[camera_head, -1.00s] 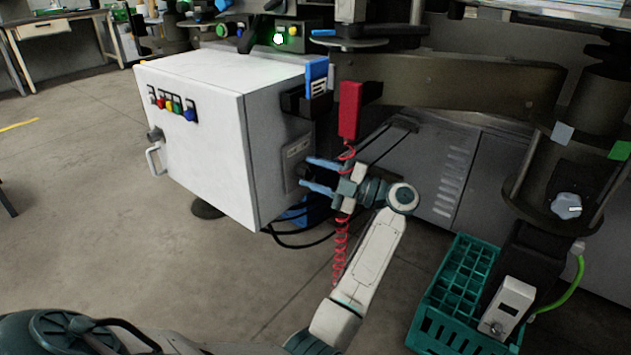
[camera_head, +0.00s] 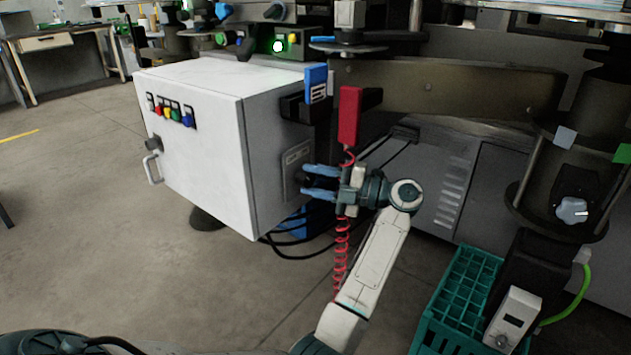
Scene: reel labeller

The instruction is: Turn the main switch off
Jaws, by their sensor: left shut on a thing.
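The white control cabinet (camera_head: 190,140) stands left of centre. On its grey right side is a plate (camera_head: 292,162) with a small dark switch (camera_head: 304,182), which I take as the main switch. My left gripper (camera_head: 308,182) reaches in from the right at this side, its blue fingers shut on the switch. The fingers hide much of the switch, so I cannot tell its setting. My right gripper is not in view.
A red box (camera_head: 350,115) with a coiled red cord (camera_head: 341,250) hangs by my left wrist. A blue block (camera_head: 316,82) is at the cabinet's upper edge. Black cables (camera_head: 290,255) loop below. A green crate (camera_head: 462,285) stands at the lower right.

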